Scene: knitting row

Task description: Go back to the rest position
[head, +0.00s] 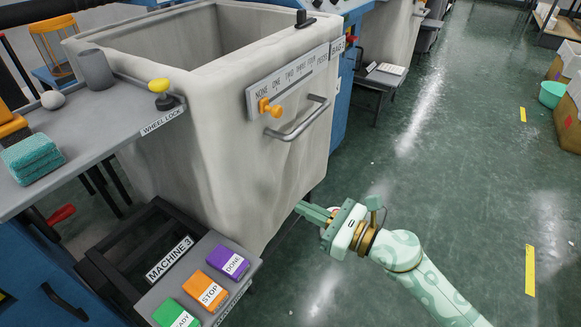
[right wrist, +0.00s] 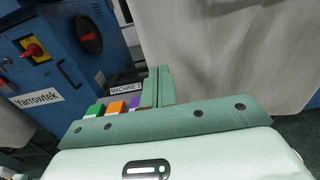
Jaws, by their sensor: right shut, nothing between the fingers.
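My right gripper (head: 314,213) is in the head view, low in front of the large pale grey bin, with its fingers pointing left. Its fingers are shut with nothing between them. In the right wrist view the shut fingers (right wrist: 158,87) stand upright in the middle, in front of the bin's pale wall. The gripper looks apart from the bin and to the right of the button panel. My left gripper is not in view.
The pale bin (head: 190,110) has a metal handle (head: 297,122) and an orange knob (head: 269,108) on a dial plate. A panel marked MACHINE 3 (head: 168,258) carries purple (head: 228,262), orange (head: 205,290) and green (head: 178,315) buttons. Green floor (head: 440,150) is open to the right.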

